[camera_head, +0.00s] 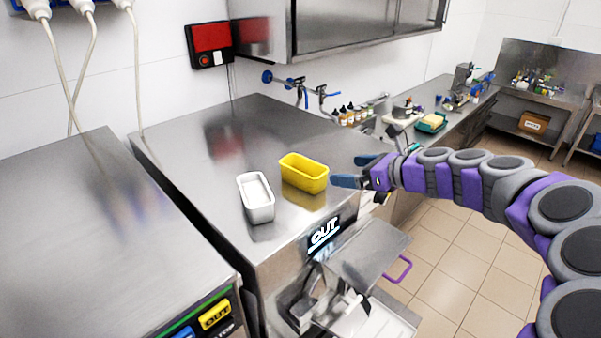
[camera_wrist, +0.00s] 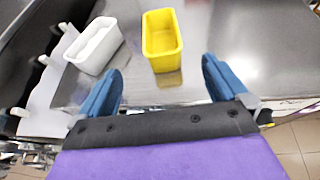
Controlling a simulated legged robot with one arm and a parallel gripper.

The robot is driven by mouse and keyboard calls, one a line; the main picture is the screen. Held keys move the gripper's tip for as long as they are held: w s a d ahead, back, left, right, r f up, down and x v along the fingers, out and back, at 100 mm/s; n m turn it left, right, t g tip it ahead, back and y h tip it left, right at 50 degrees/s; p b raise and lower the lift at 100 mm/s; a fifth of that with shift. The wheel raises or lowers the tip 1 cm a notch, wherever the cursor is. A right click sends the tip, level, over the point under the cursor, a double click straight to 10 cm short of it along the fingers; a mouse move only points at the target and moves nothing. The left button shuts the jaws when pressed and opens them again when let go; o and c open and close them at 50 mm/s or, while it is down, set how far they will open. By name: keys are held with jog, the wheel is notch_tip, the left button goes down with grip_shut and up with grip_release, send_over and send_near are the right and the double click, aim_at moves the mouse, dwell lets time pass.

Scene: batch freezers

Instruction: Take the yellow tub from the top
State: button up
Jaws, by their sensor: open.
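The yellow tub (camera_head: 304,174) stands upright on the steel top of the batch freezer (camera_head: 228,135), near its right edge. My gripper (camera_head: 352,171) is open and empty just to the right of the tub, with its blue fingers pointing toward it. In the wrist view the yellow tub (camera_wrist: 162,42) lies ahead of the gap between the open fingers of my gripper (camera_wrist: 160,85), apart from them. The tub looks empty.
A white tub (camera_head: 256,198) stands to the left of the yellow one, close by. A steel cabinet (camera_head: 340,30) hangs above the back. A second machine top (camera_head: 90,220) is at left. Taps (camera_head: 300,88) and small bottles (camera_head: 352,114) are behind.

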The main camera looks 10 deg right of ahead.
aim_at(323, 176)
jog(key=x, duration=0.9)
jog(key=shift+a+p, duration=0.2)
jog(key=shift+p, duration=0.1)
jog(key=shift+w+d+p+x, duration=0.15)
jog(key=shift+d+p+x, duration=0.05)
jog(key=shift+x, duration=1.1)
jog(key=shift+w+d+p+x, duration=0.15)
jog(key=shift+x, duration=1.15)
jog(key=shift+w+a+f, duration=0.15)
jog(key=shift+w+a, duration=0.1)
jog(key=shift+a, duration=0.15)
jog(key=shift+c, duration=0.3)
jog(key=shift+d, duration=0.1)
jog(key=c, duration=0.9)
